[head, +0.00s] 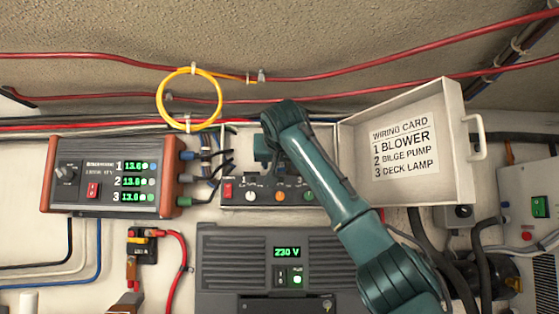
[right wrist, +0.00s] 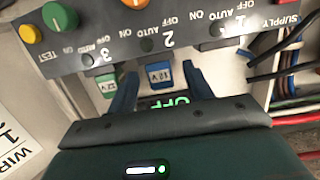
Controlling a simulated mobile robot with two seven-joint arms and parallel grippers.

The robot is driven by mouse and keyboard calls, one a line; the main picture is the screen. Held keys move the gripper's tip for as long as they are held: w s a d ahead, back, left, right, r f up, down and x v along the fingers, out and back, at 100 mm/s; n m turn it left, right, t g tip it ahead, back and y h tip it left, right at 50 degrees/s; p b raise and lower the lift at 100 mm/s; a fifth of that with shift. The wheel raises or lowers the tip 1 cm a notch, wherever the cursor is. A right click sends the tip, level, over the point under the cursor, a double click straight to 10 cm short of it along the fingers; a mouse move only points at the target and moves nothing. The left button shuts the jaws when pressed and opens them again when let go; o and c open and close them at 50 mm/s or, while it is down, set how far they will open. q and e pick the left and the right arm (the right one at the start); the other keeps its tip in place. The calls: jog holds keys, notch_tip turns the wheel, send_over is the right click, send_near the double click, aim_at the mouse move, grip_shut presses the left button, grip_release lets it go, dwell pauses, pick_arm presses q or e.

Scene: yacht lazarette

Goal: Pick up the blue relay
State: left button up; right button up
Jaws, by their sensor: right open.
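The blue relay (right wrist: 160,77), marked 12V, sits in the middle of the control box, below the position numbered 2 in the right wrist view. My right gripper (right wrist: 159,76) is open, with one finger on each side of the blue relay. I cannot tell whether the fingers touch it. In the head view my right gripper (head: 264,150) is at the control box (head: 268,196), and the arm hides the relays there. My left gripper is not in view.
A green relay (right wrist: 107,86) sits close beside one finger. Switches and knobs line the box front. An open lid with a wiring card (head: 405,142) stands to the right. Cables (head: 212,165) run left of the box. A 230 V unit (head: 225,262) is below.

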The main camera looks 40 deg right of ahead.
jog(key=shift+w+d+f, duration=0.15)
jog(key=shift+w+d, duration=0.15)
jog(key=shift+w, duration=0.1)
jog(key=c, duration=1.1)
